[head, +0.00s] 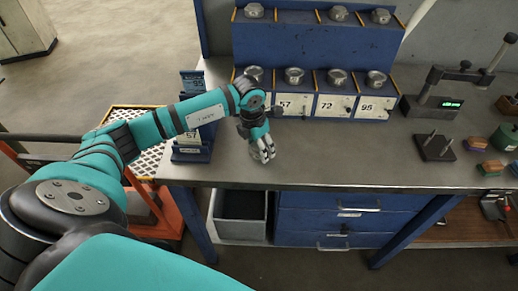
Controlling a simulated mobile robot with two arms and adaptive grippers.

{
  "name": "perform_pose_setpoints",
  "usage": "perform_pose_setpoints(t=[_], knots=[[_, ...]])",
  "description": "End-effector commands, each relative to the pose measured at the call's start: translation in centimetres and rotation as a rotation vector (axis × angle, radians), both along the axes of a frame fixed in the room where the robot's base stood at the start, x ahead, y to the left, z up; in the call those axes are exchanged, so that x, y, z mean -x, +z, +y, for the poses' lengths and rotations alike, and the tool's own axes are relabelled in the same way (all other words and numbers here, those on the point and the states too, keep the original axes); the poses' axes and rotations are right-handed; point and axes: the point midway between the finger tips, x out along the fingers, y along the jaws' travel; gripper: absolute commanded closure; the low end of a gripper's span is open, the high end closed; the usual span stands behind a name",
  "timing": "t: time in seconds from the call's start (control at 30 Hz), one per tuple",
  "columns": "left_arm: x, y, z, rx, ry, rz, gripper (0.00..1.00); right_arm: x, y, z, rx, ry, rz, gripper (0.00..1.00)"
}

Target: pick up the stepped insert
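My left gripper (263,154) points down at the front left part of the workbench (330,160), close to its top. Its fingers are small and grey here, and I cannot tell whether they are open or shut. A greyish shape shows at the fingertips, too small to tell from the fingers. I cannot clearly make out which thing is the stepped insert. Several round silver metal pieces (294,75) sit on the blue rack (318,45) behind, on its lower and upper levels. My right gripper is not in view.
Number plates 57, 72 and 95 (376,107) front the rack. A blue stand (192,130) is left of my gripper. A gauge with a green display (446,104), a dark pin block (434,147) and coloured blocks (490,168) stand right. The bench middle is clear.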

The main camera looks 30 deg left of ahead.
Motion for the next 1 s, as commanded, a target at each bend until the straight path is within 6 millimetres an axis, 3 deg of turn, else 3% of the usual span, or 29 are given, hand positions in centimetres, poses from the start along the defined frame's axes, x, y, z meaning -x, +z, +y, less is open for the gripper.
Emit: perform_pose_setpoints(t=[0.07,0.47,0.77,1.0], knots=[[0.0,0.0,0.0,0.0,0.0,0.0,0.48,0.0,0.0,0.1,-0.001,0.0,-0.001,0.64],[0.0,0.1,0.0,0.0,0.0,-0.001,1.0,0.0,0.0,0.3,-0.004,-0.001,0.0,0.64],[-0.1,0.3,0.0,0.0,0.001,-0.004,1.0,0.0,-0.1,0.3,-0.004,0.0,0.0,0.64],[-0.2,1.8,0.0,0.0,0.0,-0.008,1.0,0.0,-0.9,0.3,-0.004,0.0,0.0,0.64]])
